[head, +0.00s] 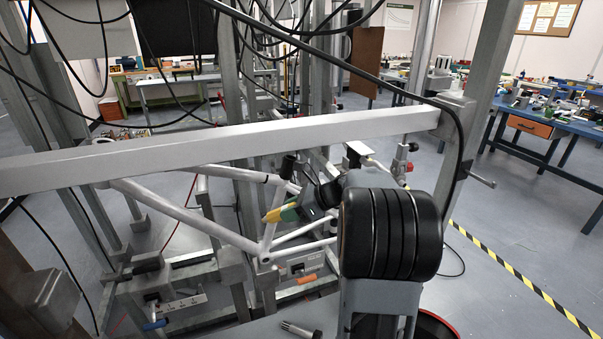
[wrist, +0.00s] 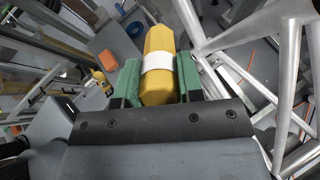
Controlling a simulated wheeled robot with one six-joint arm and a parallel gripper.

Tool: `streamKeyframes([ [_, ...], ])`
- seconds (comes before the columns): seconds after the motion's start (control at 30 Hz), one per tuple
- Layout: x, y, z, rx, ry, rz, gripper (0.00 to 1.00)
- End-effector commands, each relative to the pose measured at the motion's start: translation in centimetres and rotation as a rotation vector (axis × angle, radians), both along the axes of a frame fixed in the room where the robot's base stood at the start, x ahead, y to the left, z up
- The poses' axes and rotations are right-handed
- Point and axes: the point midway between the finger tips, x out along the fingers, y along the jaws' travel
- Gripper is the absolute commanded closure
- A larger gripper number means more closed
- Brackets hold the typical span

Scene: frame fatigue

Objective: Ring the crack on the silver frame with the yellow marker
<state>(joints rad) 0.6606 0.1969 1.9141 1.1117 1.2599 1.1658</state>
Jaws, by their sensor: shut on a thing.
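The silver frame (head: 190,217) is held in a metal test rig, its tubes meeting near the middle of the head view. Silver tubes, which look like the same frame, fill the right side of the wrist view (wrist: 286,85). My gripper (head: 288,211) is beside the frame's upright tube, under the long grey beam. Its green fingers are shut on the yellow marker (wrist: 157,85), which has a white band and points away from my wrist. The marker's yellow end (head: 272,215) shows near the upright tube; I cannot tell whether it touches. I cannot make out the crack.
The long grey beam (head: 220,138) crosses in front of the frame and above my gripper. Black cables (head: 345,65) hang across the rig. Grey uprights (head: 485,75) stand around it. A dark cylindrical object (head: 290,327) lies on a grey surface below. Open floor lies right.

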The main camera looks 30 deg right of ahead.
Motion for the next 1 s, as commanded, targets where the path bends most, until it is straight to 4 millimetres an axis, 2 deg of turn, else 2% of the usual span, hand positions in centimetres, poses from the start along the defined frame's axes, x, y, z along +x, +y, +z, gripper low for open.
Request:
streamKeyframes([
  [0.03,-0.2,-0.8,2.1,0.024,-0.026,-0.062,0.96],
  [0.1,-0.4,-1.6,3.6,0.053,-0.055,-0.124,0.96],
  [0.3,-0.5,-2.9,5.9,0.091,-0.1,-0.215,0.96],
  [1.0,4.5,-4.1,6.2,0.096,-0.107,-0.225,0.96],
])
